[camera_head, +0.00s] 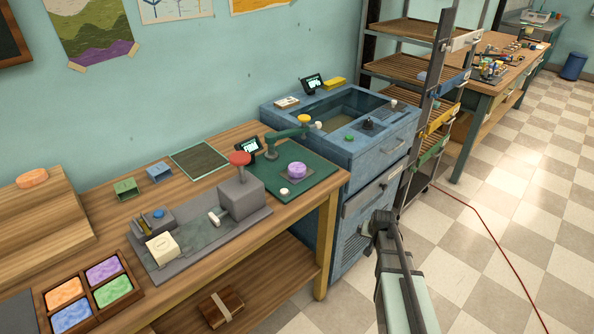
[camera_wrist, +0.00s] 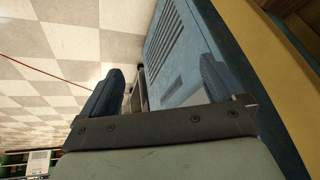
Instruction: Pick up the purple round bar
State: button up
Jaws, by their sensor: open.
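The purple round bar (camera_head: 297,170) rests on the green mat (camera_head: 318,183) at the right end of the wooden workbench in the head view. A small pale round piece lies on the mat just left of it. My gripper (camera_head: 379,222) is to the right of the bench, in front of the blue cabinet and apart from the bar. In the wrist view my gripper (camera_wrist: 160,72) has its two fingers spread wide with nothing between them. The bar is not in the wrist view.
A green arm-like tool (camera_head: 285,137) stands behind the bar. Left of the mat is a grey press with a red knob (camera_head: 239,158). A tray (camera_head: 78,281) holds several coloured square bars. The blue sink cabinet (camera_head: 352,160) adjoins the bench. Open floor lies right.

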jog(key=w+d+r+t, duration=0.2)
jog(key=w+r, duration=0.4)
jog(key=r, duration=0.3)
jog(key=w+d+r+m+t+h, duration=0.1)
jog(key=w+d+r+t, duration=0.1)
jog(key=w+r, duration=0.5)
jog(key=w+d+r+t, duration=0.2)
jog(key=w+r, duration=0.2)
jog(key=r, duration=0.7)
notch_tip(320, 180, up, 12)
jog(key=n+g+y, duration=0.1)
jog(key=n+g, duration=1)
send_over(297, 167)
notch_tip(297, 167, down, 12)
jog(key=shift+w+f, duration=0.1)
jog(key=shift+f, duration=0.15)
